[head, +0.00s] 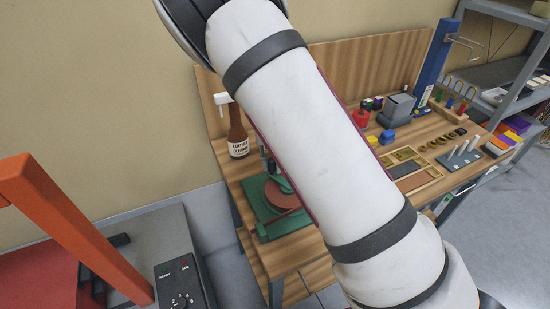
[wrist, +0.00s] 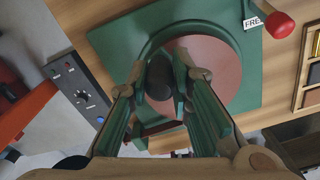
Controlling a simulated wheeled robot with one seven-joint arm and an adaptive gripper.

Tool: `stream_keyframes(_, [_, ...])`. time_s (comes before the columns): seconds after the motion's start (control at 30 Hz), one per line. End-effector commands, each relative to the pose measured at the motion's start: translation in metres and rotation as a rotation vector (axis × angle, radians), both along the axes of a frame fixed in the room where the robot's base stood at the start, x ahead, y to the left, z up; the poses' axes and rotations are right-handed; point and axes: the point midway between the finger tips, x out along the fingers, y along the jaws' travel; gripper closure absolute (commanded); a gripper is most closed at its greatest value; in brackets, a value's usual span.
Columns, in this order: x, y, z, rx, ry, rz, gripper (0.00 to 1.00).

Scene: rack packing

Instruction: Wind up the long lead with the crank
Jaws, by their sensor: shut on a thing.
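The winder is a green base (head: 270,228) with a reddish-brown disc (head: 287,192), partly hidden behind my arm in the head view. In the wrist view its green base plate (wrist: 112,42) and round disc (wrist: 225,72) fill the upper middle. My gripper (wrist: 163,76) is shut on the dark crank knob (wrist: 160,82), over the left part of the disc. A red ball-ended lever (wrist: 279,25) stands at the plate's upper right, beside a white label reading "FRE…". I cannot make out the long lead in either view.
A brown cleaner bottle (head: 238,135) stands behind the winder on the wooden bench. A wooden tray (head: 410,172) and small coloured items lie to the right. A dial box (head: 180,288) and an orange frame (head: 75,225) stand at the left. A grey shelf (head: 510,100) is far right.

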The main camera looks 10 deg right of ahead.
Motion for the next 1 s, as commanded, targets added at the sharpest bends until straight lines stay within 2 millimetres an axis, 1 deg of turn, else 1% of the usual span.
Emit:
stream_keyframes(0.2, [-0.002, -0.004, -0.001, -0.003, -0.001, -0.173, 1.00])
stream_keyframes(0.5, [0.002, -0.014, -0.001, -0.002, -0.001, -0.345, 1.00])
stream_keyframes(0.7, [0.002, -0.017, 0.000, -0.001, 0.000, -0.400, 1.00])
stream_keyframes(1.0, [0.002, -0.019, 0.001, 0.001, -0.002, -0.421, 1.00])
